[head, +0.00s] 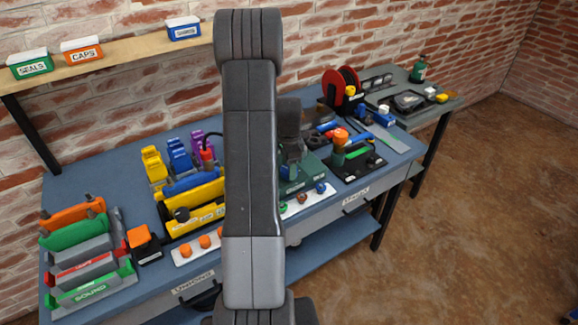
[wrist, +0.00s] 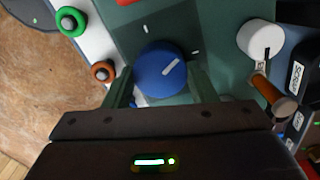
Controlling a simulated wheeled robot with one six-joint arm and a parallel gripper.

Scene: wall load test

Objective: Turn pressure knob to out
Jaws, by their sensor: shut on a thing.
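In the wrist view, a round blue knob (wrist: 158,72) with a white pointer line sits on a dark green panel (wrist: 215,25). The line points to the upper right, roughly toward a short white tick. Other white ticks show above and to the left of the knob. My gripper (wrist: 160,88) has one finger on each side of the knob and is shut on it. No lettering beside the knob can be read. In the head view, my arm stands in front of the bench and hides part of the green panel (head: 312,172).
In the wrist view, a white knob (wrist: 260,37) and a brown handle (wrist: 270,92) stand close on the right. A green ring (wrist: 70,20) and an orange ring (wrist: 103,71) lie on the left. The bench (head: 110,175) is crowded; a yellow rack (head: 200,205) stands left of my arm.

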